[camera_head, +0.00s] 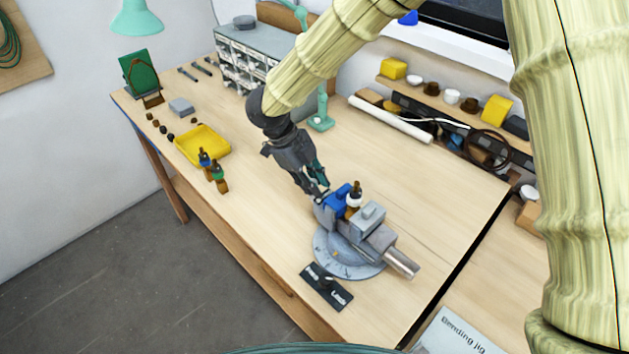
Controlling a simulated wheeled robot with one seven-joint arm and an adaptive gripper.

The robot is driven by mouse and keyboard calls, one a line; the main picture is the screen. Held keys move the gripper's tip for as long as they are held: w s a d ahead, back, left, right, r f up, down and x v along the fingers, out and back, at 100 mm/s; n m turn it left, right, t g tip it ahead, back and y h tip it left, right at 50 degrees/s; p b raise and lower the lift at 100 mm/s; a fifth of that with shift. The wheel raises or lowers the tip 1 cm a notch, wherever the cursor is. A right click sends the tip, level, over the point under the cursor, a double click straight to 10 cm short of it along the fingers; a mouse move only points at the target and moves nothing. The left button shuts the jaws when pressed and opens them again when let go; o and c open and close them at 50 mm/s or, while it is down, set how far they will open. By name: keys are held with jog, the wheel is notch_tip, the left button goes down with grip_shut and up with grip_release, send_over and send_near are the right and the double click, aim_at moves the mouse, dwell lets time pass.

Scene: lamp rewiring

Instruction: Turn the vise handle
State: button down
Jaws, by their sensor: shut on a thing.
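The grey vise (370,215) stands on a round grey base (345,262) near the front edge of the wooden bench. A blue block (337,201) sits at its left jaw. An upright brown-and-white piece (354,197) stands between the jaws. A metal cylinder (402,263) sticks out at the vise's right end. My dark gripper (318,190) reaches down to the vise's left end and is shut there, apparently on the vise handle. The handle itself is hidden by the fingers and too small to make out.
A black plate with small tools (326,287) lies in front of the vise. A drawer cabinet (245,65) and a green lamp stand (321,119) are behind. Bench right of the vise is clear.

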jog(key=shift+w+d+f, duration=0.25)
jog(key=shift+w+d, duration=0.05)
jog(key=shift+w, duration=0.05)
jog(key=shift+s+a, duration=0.1)
jog(key=shift+a, duration=0.05)
jog(key=shift+s+a+t+h+b, duration=0.3)
jog(key=shift+t+h+b, duration=0.1)
jog(key=shift+h, duration=0.1)
jog(key=c, duration=1.3)
grip_release()
jog(key=shift+w, duration=0.15)
jog(key=v, duration=1.2)
